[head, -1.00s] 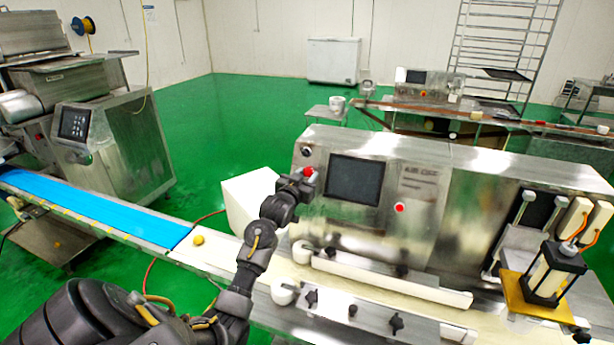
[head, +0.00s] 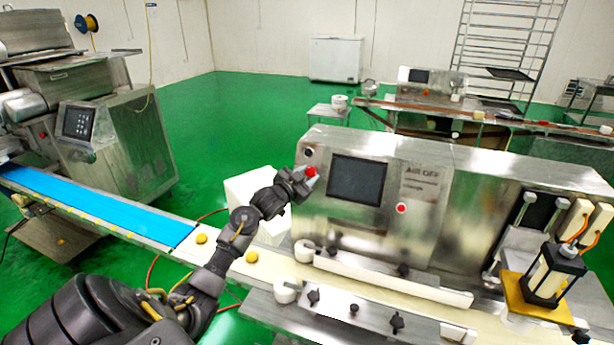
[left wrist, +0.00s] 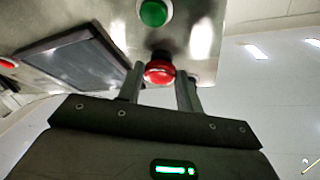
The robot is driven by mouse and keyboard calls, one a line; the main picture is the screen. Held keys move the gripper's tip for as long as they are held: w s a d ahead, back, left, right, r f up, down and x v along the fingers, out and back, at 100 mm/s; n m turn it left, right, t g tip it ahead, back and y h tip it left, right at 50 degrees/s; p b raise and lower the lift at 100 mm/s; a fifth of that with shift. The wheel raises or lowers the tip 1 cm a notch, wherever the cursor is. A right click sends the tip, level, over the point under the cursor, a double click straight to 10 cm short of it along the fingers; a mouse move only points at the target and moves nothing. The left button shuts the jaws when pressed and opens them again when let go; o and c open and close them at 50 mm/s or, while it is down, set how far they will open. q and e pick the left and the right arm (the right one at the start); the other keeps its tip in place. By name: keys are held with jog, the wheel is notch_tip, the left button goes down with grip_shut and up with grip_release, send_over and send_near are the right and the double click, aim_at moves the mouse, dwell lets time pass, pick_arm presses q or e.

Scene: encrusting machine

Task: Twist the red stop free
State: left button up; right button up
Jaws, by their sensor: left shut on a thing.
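The red stop (head: 311,171) is a round red button at the upper left of the steel machine's front panel, left of the dark screen. It also shows in the left wrist view (left wrist: 159,72), between my two fingers. My left gripper (head: 304,176) reaches the panel from the left and is shut on the red stop, with a finger on either side of the red cap. In the left wrist view the gripper (left wrist: 160,88) partly covers the button's lower edge. Whether the cap has turned cannot be told. My right gripper does not show.
A dark screen (head: 356,180) and a second red button (head: 401,208) are on the same panel. A green button (left wrist: 153,12) is near the stop. Yellow dough balls (head: 251,257) lie on the pale belt under my arm, past the blue belt (head: 90,205).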

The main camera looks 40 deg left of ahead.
pick_arm(q)
jog(key=shift+r, duration=0.15)
jog(key=o, duration=1)
jog(key=shift+w+a+f, duration=0.1)
jog(key=shift+w+f, duration=0.2)
jog(key=shift+w, duration=0.05)
jog(key=shift+s, duration=0.55)
jog(key=shift+s+d+r+b, duration=0.15)
jog(key=shift+s+b, duration=0.4)
jog(key=shift+s, duration=1.1)
jog(key=shift+s+d+r+b, duration=0.15)
jog(key=shift+s+b, duration=0.35)
jog(key=shift+s, duration=1.1)
jog(key=shift+s+d+b, duration=0.25)
jog(key=shift+s+b, duration=0.3)
jog(key=shift+s, duration=1.1)
